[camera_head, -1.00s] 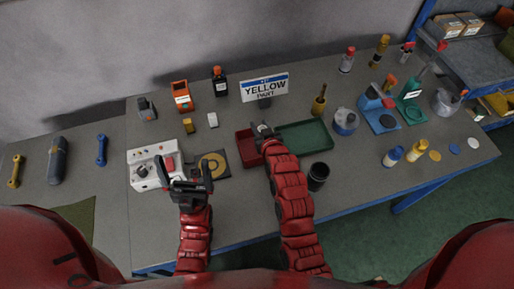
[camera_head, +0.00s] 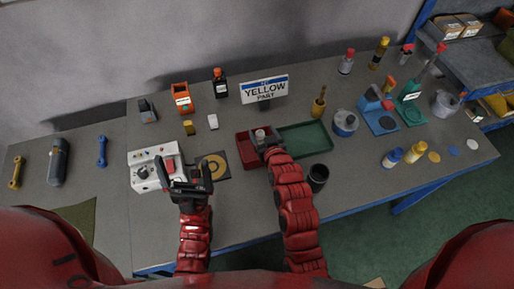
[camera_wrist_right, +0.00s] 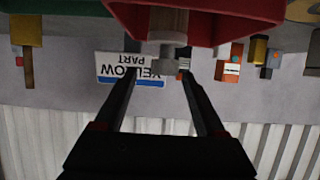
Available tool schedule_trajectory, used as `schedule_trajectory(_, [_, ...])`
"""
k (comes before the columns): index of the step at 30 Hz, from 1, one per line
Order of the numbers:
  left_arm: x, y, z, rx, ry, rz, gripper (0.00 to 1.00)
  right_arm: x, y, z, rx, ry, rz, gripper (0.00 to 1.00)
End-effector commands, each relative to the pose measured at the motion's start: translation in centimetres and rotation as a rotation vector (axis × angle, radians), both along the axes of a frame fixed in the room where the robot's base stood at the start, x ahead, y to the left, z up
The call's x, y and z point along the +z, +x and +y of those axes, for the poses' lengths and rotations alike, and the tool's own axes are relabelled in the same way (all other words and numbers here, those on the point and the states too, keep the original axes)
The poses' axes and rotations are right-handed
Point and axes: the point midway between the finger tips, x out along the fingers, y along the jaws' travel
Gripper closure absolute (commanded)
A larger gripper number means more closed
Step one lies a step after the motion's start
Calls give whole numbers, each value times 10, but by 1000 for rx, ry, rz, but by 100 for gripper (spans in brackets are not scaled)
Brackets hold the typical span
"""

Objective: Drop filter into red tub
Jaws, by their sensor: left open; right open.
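The red tub (camera_head: 244,150) stands on the grey table left of the green tray, and its wall fills the top of the right wrist view (camera_wrist_right: 245,18). A small pale grey cylinder, apparently the filter (camera_head: 260,134), shows within the tub's outline; it is also in the right wrist view (camera_wrist_right: 168,22), beyond and between the fingertips. My right gripper (camera_head: 270,146) is at the tub, open, its fingers (camera_wrist_right: 160,75) apart with nothing clamped between them. My left gripper (camera_head: 185,166) is open and empty, over the front of the white control box.
A green tray (camera_head: 305,138) adjoins the tub on the right. A black cup (camera_head: 318,177) stands close to my right arm. The white control box (camera_head: 150,168) and a dark plate with a yellow disc (camera_head: 213,166) are left. The yellow part sign (camera_head: 264,90) stands behind.

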Motion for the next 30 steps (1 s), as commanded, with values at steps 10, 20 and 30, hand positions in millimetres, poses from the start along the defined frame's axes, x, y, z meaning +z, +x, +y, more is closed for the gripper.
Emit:
schedule_trajectory(10, [20, 0, 0, 0, 0, 0, 0, 34, -76, -24, 1, -1, 3, 27])
schedule_trajectory(20, [38, 0, 0, 0, 0, 0, 0, 53, -119, -39, 0, -1, 3, 27])
schedule_trajectory(30, [39, 0, 0, 0, 0, 0, 0, 55, -124, -40, 0, 0, -1, 27])
